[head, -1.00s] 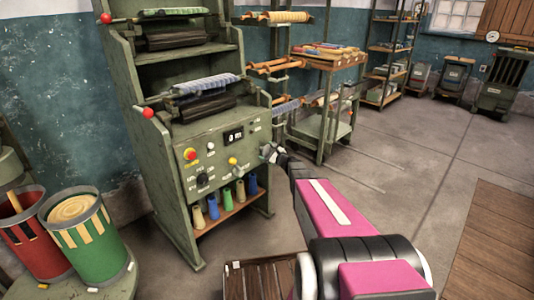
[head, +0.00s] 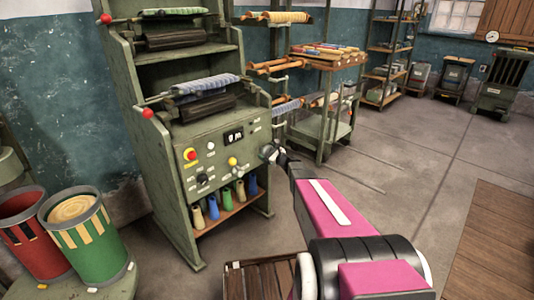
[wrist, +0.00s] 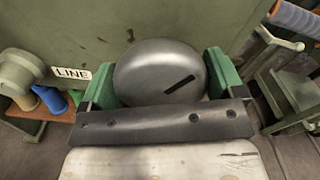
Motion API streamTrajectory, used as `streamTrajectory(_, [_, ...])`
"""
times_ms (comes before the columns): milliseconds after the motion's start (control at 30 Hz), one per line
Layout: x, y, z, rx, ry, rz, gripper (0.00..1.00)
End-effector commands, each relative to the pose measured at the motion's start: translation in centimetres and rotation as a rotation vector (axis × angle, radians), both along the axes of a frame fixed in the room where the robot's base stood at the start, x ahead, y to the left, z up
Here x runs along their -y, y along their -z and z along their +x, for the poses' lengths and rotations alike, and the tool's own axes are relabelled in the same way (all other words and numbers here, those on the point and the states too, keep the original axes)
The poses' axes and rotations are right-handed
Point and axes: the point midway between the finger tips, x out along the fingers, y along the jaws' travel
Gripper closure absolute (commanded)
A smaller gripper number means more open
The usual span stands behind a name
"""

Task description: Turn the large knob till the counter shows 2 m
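The large knob (wrist: 160,70) is a smooth grey dome with a dark slanted mark on its face, right of centre. In the wrist view it sits between the green finger pads of my gripper (wrist: 160,85), which touch its two sides. In the head view, my gripper (head: 276,155) is at the right side of the green machine's panel (head: 215,165), and the knob is mostly hidden there. The counter (head: 233,136) is a small dark display with white characters, too small to read surely.
A grey knob (wrist: 20,75) beside a LINE label stands left of my gripper. Coloured spools lie below. A cart (head: 322,125) stands behind, to the right.

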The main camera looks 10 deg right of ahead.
Motion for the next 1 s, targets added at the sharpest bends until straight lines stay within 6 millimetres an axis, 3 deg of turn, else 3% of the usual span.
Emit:
streamTrajectory(367, [0.4,0.0,-0.6,0.000,0.000,-0.001,0.00])
streamTrajectory(800, [4.7,0.0,-6.8,-0.001,0.002,-0.001,0.00])
streamTrajectory(1000, [6.1,0.1,-8.4,-0.001,0.002,-0.001,0.00])
